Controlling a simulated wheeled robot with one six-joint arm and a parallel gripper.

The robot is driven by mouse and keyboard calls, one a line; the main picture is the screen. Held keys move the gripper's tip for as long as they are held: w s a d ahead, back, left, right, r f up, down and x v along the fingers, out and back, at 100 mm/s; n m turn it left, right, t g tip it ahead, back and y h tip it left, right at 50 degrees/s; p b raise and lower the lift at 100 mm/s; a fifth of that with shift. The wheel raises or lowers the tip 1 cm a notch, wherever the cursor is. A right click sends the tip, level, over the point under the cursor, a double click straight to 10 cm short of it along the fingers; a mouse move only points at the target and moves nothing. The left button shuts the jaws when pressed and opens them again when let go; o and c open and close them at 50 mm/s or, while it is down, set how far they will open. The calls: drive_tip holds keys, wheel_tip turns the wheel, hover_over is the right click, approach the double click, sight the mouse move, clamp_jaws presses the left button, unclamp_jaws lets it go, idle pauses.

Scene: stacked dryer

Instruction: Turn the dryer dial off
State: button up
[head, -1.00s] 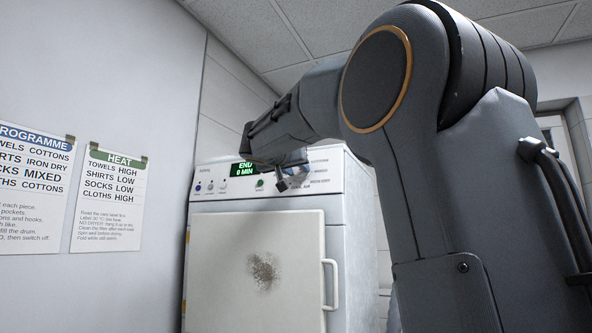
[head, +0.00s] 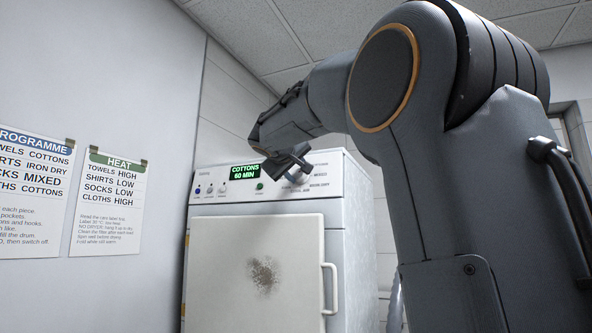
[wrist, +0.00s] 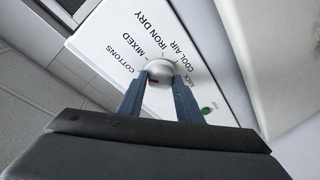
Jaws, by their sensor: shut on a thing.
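The dryer dial (wrist: 160,68) is a round pale knob on the white control panel. In the wrist view my gripper (wrist: 161,80) is shut on it, with one blue-grey finger on each side. A small red mark shows on the dial's lower left side. Printed around it are COTTONS, MIXED, IRON DRY, COOL AIR and RACK; part of the ring is hidden by the fingers. In the head view the gripper (head: 292,166) is at the panel and covers most of the dial. The green display (head: 245,172) reads COTTONS 60 MIN.
The white dryer (head: 300,222) has its door (head: 250,265) shut, with a handle (head: 330,288) at its right. A green button (wrist: 206,110) is near the dial. A programme sheet (head: 30,200) and a heat sheet (head: 108,205) are on the left wall.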

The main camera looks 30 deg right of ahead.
drive_tip(key=n+p, duration=0.3)
drive_tip(key=n, duration=0.1)
drive_tip(key=n+y+p, duration=0.1)
drive_tip(key=n+p, duration=0.1)
drive_tip(key=shift+r+g+p, duration=0.3)
drive_tip(key=shift+r, duration=0.1)
drive_tip(key=n+p, duration=0.3)
drive_tip(key=shift+n+g, duration=0.3)
drive_tip(key=shift+n+p, duration=0.3)
drive_tip(key=shift+p, duration=0.25)
drive_tip(key=shift+w+f, duration=0.1)
drive_tip(key=o, duration=1.1)
drive_tip(key=shift+d, duration=0.1)
drive_tip(key=shift+c, duration=0.2)
drive_tip(key=b+v, duration=0.3)
drive_tip(key=v, duration=0.5)
